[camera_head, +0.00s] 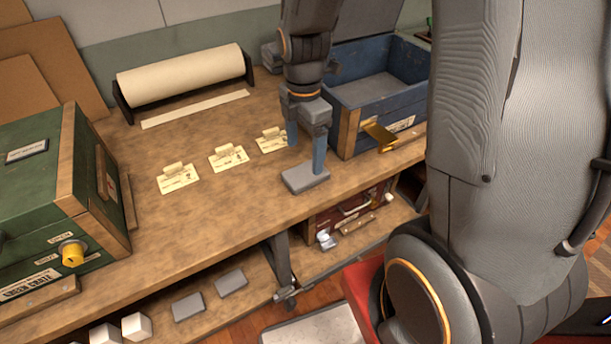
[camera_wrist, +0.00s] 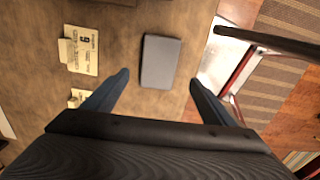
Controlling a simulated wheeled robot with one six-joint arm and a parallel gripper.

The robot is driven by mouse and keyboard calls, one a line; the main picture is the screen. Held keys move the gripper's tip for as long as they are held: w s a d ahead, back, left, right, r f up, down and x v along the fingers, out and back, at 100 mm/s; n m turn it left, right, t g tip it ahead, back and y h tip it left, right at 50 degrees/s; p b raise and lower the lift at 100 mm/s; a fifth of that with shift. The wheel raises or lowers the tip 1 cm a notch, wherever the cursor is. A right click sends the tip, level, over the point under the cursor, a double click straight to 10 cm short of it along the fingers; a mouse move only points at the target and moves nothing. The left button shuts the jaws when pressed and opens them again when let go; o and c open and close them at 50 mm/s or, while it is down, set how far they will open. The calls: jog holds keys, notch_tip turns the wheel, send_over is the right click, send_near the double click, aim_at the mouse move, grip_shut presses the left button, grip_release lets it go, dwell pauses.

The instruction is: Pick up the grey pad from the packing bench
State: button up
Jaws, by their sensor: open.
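The grey pad (camera_head: 306,179) lies flat near the front edge of the packing bench (camera_head: 200,215), below my gripper (camera_head: 306,155). My gripper is open and points down, its two blue fingers apart. In the wrist view the pad (camera_wrist: 160,61) is a grey rectangle lying ahead of and between the fingertips of my gripper (camera_wrist: 159,80). No contact between the fingers and the pad is clear.
A blue crate (camera_head: 345,132) with a brass latch stands right of my gripper. Paper tags (camera_head: 228,157) lie to the left, before a paper roll (camera_head: 180,75). A green crate (camera_head: 100,190) stands far left. Two more grey pads (camera_head: 188,307) lie on the lower shelf.

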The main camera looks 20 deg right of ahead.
aim_at(306, 173)
jog(key=shift+w+d+f+p, duration=0.1)
jog(key=shift+f+p, duration=0.3)
jog(key=shift+f, duration=1.4)
jog(key=shift+w+d+f+p, duration=0.1)
jog(key=shift+f+p, duration=0.25)
jog(key=shift+f, duration=1.45)
jog(key=c, duration=1.1)
